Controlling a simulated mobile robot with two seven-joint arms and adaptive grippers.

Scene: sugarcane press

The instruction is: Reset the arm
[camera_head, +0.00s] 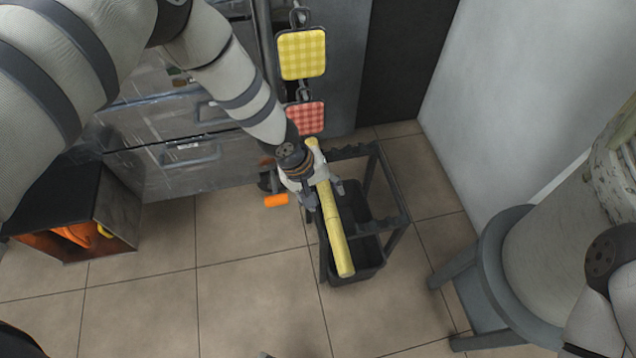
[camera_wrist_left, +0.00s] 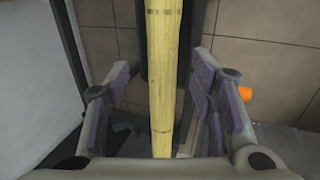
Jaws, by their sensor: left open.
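A pale yellow sugarcane stick (camera_head: 338,240) lies across a dark metal rack (camera_head: 398,218), its lower end reaching past the rack's front. My left gripper (camera_head: 323,194) is over the stick and open. In the left wrist view the stick (camera_wrist_left: 161,60) runs lengthwise between the two spread fingers of the left gripper (camera_wrist_left: 162,80), with gaps on both sides. The exact contact between stick and rack is partly hidden by the gripper. My right gripper is not in view; part of my right arm shows at the lower right.
A black bin (camera_head: 368,268) sits inside the rack. Yellow (camera_head: 302,54) and red (camera_head: 305,118) checked pads hang behind. An orange object (camera_head: 276,200) is beside the gripper. A round grey stool (camera_head: 490,262) stands right, an open box (camera_head: 118,215) left. Tiled floor (camera_head: 240,290) in front is clear.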

